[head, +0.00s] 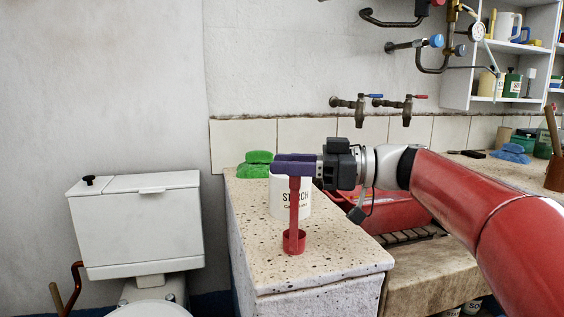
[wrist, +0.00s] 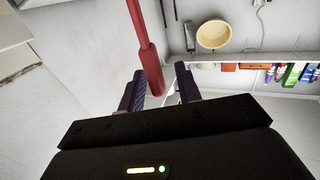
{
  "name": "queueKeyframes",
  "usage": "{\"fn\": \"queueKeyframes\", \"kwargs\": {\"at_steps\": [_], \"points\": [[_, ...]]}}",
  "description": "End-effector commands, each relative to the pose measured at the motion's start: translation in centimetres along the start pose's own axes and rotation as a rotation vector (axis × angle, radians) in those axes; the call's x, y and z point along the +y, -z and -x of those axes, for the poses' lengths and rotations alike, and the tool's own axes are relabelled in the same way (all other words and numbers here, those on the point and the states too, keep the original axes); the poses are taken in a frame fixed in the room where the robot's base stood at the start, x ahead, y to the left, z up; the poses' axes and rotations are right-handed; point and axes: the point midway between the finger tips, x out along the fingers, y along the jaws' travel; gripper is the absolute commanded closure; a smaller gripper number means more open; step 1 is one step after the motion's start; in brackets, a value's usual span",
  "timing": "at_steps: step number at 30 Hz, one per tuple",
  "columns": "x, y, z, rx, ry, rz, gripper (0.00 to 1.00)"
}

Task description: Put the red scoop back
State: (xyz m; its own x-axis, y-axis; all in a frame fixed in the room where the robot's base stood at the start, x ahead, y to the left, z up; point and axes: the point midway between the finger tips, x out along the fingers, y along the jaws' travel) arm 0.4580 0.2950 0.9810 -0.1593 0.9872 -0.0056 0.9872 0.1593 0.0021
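The red scoop (head: 294,215) stands upright in front of the white starch jar (head: 275,205), cup low and handle up. Its cup appears to be on the speckled counter, though contact is hard to judge. My gripper (head: 293,165) reaches in from the right at the top of the handle, its purple fingers level. In the wrist view, the scoop handle (wrist: 146,50) runs between the fingers of my gripper (wrist: 160,80), with a gap showing on its right side. The fingers look open around the handle. The handle's top is hidden behind the near finger in the head view.
The speckled counter (head: 330,262) has free room at its front. Green cloths or sponges (head: 256,164) lie at its back left. A red basin (head: 395,212) sits in the trough to the right. Taps (head: 375,103) stick out from the wall above. A white cistern (head: 140,225) stands left.

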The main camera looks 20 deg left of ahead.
Motion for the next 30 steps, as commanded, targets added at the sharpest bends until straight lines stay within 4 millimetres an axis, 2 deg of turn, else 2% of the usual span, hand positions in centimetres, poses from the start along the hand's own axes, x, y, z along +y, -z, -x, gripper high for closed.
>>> {"fn": "queueKeyframes", "kwargs": {"at_steps": [1,9,15,21,27,30], "points": [[0.2,-0.3,1.2,0.000,-0.007,0.000,0.66],[0.1,-0.2,7.3,0.000,-0.008,0.001,0.66],[0.1,-0.2,10.4,0.000,-0.005,-0.001,0.66],[0.0,-0.1,11.6,0.000,-0.003,-0.001,0.66],[0.0,-0.2,11.6,-0.003,-0.004,-0.003,0.66],[-0.6,-1.0,11.1,-0.050,-0.029,-0.061,0.66]]}}
